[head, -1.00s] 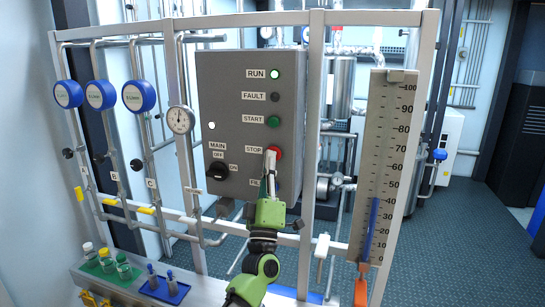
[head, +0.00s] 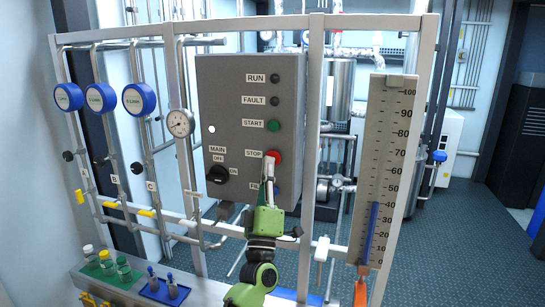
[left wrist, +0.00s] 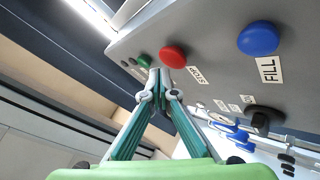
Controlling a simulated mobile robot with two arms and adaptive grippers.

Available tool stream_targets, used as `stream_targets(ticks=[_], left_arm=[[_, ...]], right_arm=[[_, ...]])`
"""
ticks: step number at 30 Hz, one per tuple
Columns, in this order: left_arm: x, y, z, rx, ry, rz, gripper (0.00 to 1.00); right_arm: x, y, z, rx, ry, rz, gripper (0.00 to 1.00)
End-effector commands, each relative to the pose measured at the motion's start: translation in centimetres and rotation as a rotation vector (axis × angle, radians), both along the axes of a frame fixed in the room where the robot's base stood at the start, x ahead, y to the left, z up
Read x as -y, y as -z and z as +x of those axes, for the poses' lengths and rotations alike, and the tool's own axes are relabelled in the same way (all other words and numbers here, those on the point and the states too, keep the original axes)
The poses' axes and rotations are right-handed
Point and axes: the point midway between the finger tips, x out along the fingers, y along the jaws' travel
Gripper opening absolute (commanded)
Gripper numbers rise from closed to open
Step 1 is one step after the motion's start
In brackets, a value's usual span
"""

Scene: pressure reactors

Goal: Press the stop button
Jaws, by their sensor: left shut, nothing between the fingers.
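The red stop button (head: 275,156) is on the grey control panel (head: 225,95), right of the STOP label and under the green start button (head: 273,125). In the left wrist view the stop button (left wrist: 172,57) is a red dome. My left gripper (head: 268,160) is shut and empty. Its fingertips are at the lower left edge of the stop button; I cannot tell whether they touch it. The closed tips also show in the left wrist view (left wrist: 160,74), just below the red dome. The RUN lamp (head: 274,78) is dark. My right gripper is not in view.
The blue fill button (left wrist: 258,39) is close beside the stop button. The black main switch (head: 217,174) is at the panel's lower left. A level gauge (head: 385,150) stands to the right. Pipes and a shelf with a green bottle tray (head: 110,278) are at the lower left.

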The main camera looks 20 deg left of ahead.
Motion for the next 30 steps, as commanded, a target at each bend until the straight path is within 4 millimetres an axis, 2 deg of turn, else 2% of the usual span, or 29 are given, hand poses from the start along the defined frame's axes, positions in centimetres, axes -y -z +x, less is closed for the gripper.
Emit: stream_targets(ticks=[10, 24, 30], left_arm=[[0.0, 0.0, -0.3, -0.001, -0.001, 0.000, 0.00], [-0.2, -0.1, -4.6, 0.000, -0.001, 0.001, 0.00], [-0.2, 0.0, -5.1, 0.000, -0.001, 0.000, 0.00]], right_arm=[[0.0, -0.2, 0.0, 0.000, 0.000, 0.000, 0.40], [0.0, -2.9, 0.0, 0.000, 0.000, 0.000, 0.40], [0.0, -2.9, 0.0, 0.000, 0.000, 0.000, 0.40]])
